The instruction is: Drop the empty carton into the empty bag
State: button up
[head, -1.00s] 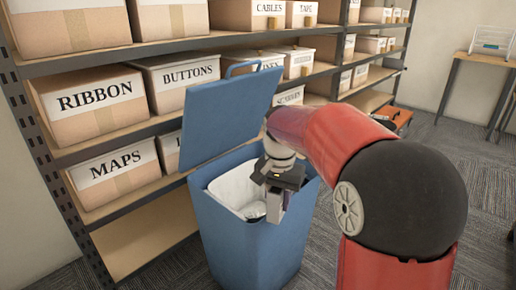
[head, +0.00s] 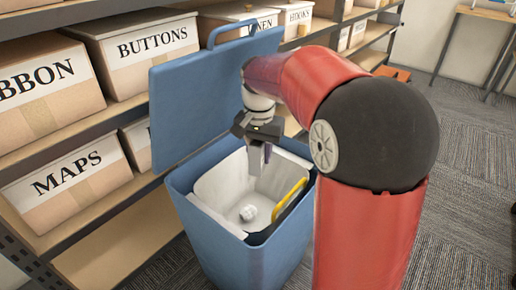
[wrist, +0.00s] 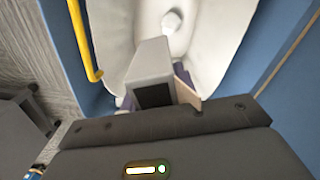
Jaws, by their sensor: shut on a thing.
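A blue bin (head: 235,268) stands open with a white bag (head: 225,187) lining it. A small white crumpled lump (head: 248,212) lies at the bottom of the bag; it also shows in the wrist view (wrist: 172,21). My gripper (head: 259,160) points down over the bag's opening, at about rim height. It is shut on a mostly hidden thing, probably the carton (wrist: 184,74), of which only purple and beige slivers show beside the grey finger. Whether it is empty cannot be seen.
The bin's blue lid (head: 205,95) stands raised at the back. A yellow bar (head: 290,198) runs along the right inner side of the bin. Shelves with labelled boxes (head: 67,180) stand behind and left. Carpet (head: 465,150) is clear at right.

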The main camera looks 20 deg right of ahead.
aim_at(259, 165)
notch_tip(259, 165, down, 4)
jog(key=b, duration=0.3)
jog(key=shift+f, duration=0.15)
jog(key=o, duration=1)
